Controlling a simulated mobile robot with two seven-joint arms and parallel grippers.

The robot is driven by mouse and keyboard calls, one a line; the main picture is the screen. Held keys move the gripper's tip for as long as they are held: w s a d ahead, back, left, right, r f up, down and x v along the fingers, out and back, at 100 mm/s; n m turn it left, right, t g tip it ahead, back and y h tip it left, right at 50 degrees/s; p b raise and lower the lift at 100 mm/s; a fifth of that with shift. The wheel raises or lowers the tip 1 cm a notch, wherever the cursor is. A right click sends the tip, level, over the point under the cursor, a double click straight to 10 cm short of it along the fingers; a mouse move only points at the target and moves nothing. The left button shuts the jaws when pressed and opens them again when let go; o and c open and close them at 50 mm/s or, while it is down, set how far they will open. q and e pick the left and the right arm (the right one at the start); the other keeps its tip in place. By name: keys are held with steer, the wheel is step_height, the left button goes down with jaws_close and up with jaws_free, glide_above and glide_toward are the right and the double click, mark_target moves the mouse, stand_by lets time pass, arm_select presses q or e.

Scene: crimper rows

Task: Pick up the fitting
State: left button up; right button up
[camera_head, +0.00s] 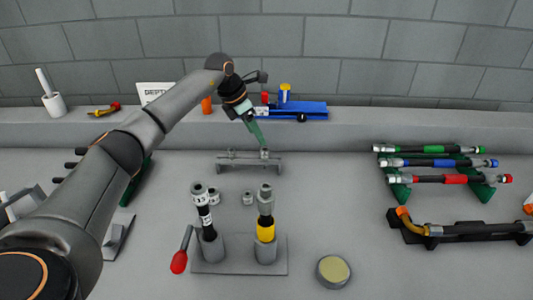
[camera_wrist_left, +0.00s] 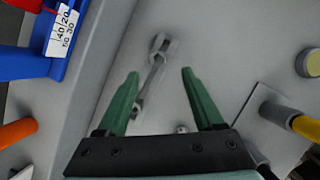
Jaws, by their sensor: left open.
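Several small grey metal fittings are in view. One fitting (camera_head: 247,198) stands alone on the bench, and another (camera_head: 213,197) stands close behind the left upright tool. A grey rack (camera_head: 235,164) sits behind them, with a small metal piece at its right end near my fingertips. My left gripper (camera_head: 260,140) is above the rack, with its green fingers open and empty. In the left wrist view the fingers (camera_wrist_left: 159,73) stand apart with the rack (camera_wrist_left: 157,65) below and between them. A small metal fitting (camera_wrist_left: 182,128) shows partly behind the gripper body. My right gripper is out of view.
A grey plate (camera_head: 240,268) with two upright tools and a round tin (camera_head: 333,270) stand in front. Coloured hose tools lie on a green rack (camera_head: 480,192) at right. A blue tool (camera_head: 300,111) is on the back ledge. The centre-right bench is clear.

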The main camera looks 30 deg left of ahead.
mark_target(264, 149)
arm_select(q)
steer(key=x, duration=0.8)
steer(key=shift+w+a+f, duration=0.15)
steer(key=shift+w+f, duration=0.05)
steer(key=shift+f, duration=0.15)
jaws_close()
